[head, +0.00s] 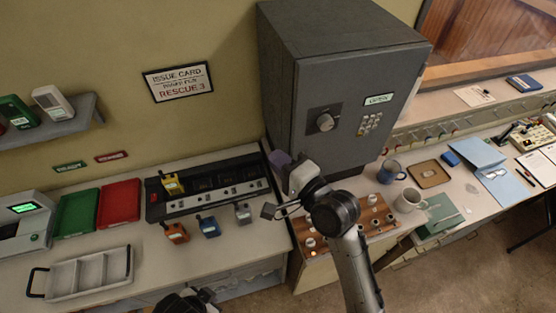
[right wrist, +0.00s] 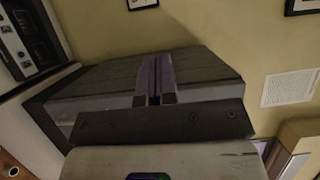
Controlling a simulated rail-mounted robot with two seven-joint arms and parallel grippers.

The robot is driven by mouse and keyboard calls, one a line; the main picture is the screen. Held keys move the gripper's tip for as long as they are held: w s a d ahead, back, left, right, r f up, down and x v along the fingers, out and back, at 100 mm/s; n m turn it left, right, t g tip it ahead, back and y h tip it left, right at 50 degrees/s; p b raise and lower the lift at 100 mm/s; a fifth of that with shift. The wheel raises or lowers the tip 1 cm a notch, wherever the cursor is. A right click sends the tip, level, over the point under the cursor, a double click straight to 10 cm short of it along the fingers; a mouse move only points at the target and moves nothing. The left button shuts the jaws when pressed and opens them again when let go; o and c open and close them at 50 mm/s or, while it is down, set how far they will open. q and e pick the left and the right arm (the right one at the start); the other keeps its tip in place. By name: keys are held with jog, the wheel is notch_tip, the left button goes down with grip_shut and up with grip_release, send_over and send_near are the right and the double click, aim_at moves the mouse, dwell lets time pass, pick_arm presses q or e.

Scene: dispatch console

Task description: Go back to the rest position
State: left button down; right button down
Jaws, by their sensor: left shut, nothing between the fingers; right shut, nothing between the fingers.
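My right gripper (head: 279,160) is in front of the lower left of the grey safe in the head view. Its purple fingers are closed together and empty; they also show in the right wrist view (right wrist: 154,78), with a grey box-like surface behind them. My left gripper (head: 207,294) shows only in small part at the bottom edge of the head view, in front of the left counter. It is shut and holds nothing that I see; its fingertips are not clear.
The grey safe (head: 345,90) stands behind my right arm. Several handheld radios (head: 209,226), a charger bank (head: 215,190) and a divided tray (head: 88,275) occupy the left counter.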

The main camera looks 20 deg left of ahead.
jog(key=shift+s, duration=0.4)
jog(key=s+d+f+n+t+h+p, duration=0.15)
jog(key=d+n+h, duration=0.4)
jog(key=d, duration=0.55)
jog(key=s+d+f+n+t+h, duration=0.15)
jog(key=d+n+h, duration=0.4)
jog(key=d, duration=0.55)
jog(key=s+d+f+m+g+h+p, duration=0.2)
jog(key=s+d+f+m+h, duration=0.15)
jog(key=s+d+f, duration=0.55)
jog(key=s+d+f+g+p, duration=0.1)
jog(key=s+d+f+g, duration=0.1)
jog(key=s, duration=0.6)
jog(key=s+d+f+g+h+p, duration=0.1)
jog(key=s+d+f+g+p, duration=0.1)
jog(key=s+f, duration=0.4)
jog(key=s+d+g, duration=0.1)
jog(key=s+d, duration=0.1)
jog(key=s, duration=0.1)
jog(key=shift+f, duration=0.25)
